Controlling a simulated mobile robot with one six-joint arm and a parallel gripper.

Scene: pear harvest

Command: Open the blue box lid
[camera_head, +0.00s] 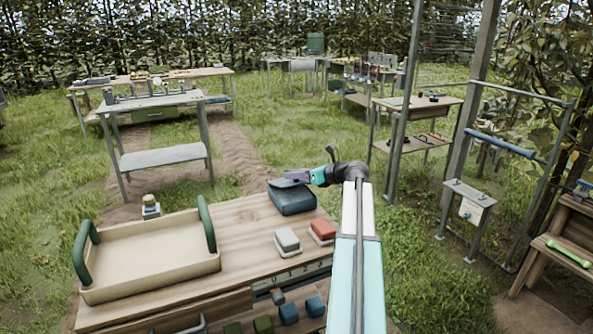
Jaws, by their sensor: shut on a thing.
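The blue box (292,198) is a small dark blue-teal box at the far right corner of the wooden workbench (235,222). Its lid (288,185) looks down or nearly so; I cannot tell whether it is raised a little. My gripper (297,175) reaches in from the right, with its purple jaws at the back top edge of the box. The jaws look shut at the lid, though the exact contact is too small to see.
A beige tray (150,282) with green handles fills the bench's left side. A small capped jar (151,207) stands behind the tray. Grass is open beyond the bench.

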